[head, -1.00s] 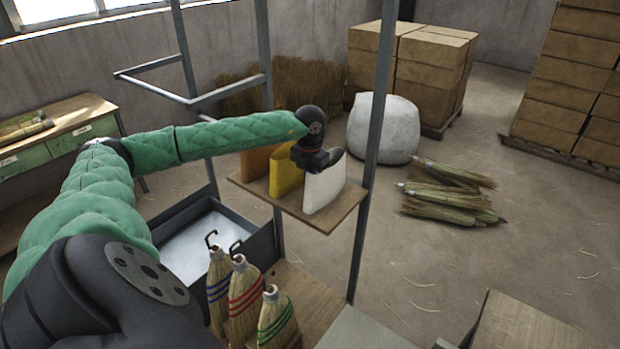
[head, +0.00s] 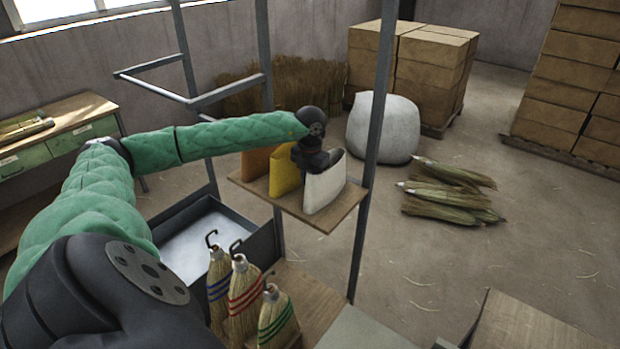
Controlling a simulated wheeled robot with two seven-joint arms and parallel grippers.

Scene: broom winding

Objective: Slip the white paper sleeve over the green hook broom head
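The white paper sleeve (head: 325,187) stands upright on a small wooden shelf (head: 290,204), at the right end of a row of sleeves. My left gripper (head: 318,160) is at the sleeve's top edge; its fingers are largely hidden by the wrist, so I cannot tell whether they are open or shut. The broom head with green bands (head: 275,318) stands at the lower middle, the nearest of three. The blue-banded broom head (head: 218,285) and the red-banded one (head: 242,295) stand to its left. My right gripper is not in view.
A yellow sleeve (head: 284,172) and an orange sleeve (head: 256,163) stand left of the white one. A grey metal post (head: 372,130) rises just right of the shelf. A metal tray (head: 205,245) lies below left. Loose brooms (head: 447,192) lie on the floor.

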